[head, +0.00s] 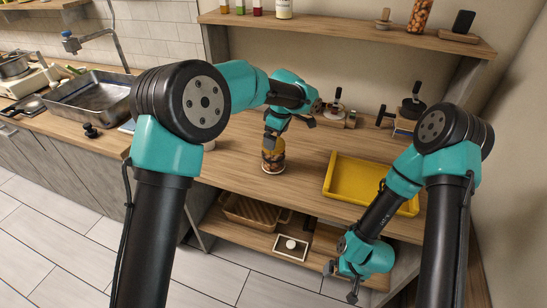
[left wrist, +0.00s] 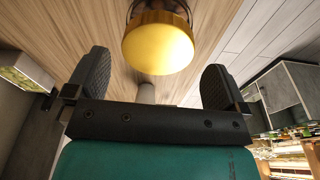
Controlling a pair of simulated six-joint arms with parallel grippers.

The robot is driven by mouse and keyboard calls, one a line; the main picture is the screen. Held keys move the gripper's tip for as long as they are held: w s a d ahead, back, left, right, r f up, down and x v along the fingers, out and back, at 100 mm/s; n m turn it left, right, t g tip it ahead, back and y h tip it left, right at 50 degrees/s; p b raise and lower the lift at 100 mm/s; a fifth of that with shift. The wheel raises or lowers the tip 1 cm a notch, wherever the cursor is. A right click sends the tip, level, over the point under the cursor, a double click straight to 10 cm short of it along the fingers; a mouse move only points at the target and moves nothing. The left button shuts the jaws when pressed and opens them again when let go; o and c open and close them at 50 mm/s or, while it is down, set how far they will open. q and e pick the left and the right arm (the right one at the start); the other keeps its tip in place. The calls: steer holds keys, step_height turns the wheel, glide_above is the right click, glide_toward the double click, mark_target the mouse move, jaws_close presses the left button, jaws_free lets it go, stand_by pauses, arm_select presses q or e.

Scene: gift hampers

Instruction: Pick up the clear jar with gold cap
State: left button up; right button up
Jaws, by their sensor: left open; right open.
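The clear jar with gold cap (head: 273,163) stands upright on the wooden counter, with brownish contents inside. Its round gold cap (left wrist: 157,46) is large in the left wrist view, and most of its body is hidden there. My left gripper (head: 271,139) is right above the jar, pointing down, and partly covers its top in the head view. In the left wrist view its two black fingers stand apart, with the cap between and beyond them. They show gaps to the cap on both sides. My right gripper (head: 342,283) is open and empty, low in front of the counter.
A yellow tray (head: 345,194) lies empty on the counter, right of the jar. Dark-handled items (head: 336,108) stand at the back. A lower shelf holds a wicker basket (head: 250,212). A metal sink (head: 92,96) is at the left. Counter around the jar is clear.

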mark_target(274, 156)
arm_select(q)
steer(key=shift+w+a+f, duration=0.1)
steer(key=shift+a+f, duration=0.05)
steer(key=shift+f, duration=0.7)
steer(key=shift+w+a+f, duration=0.1)
steer(key=shift+a+f, duration=0.05)
steer(key=shift+f, duration=0.7)
steer(key=shift+w+a+f, duration=0.1)
steer(key=shift+a+f, duration=0.05)
steer(key=shift+f, duration=0.7)
steer(key=c, duration=1.3)
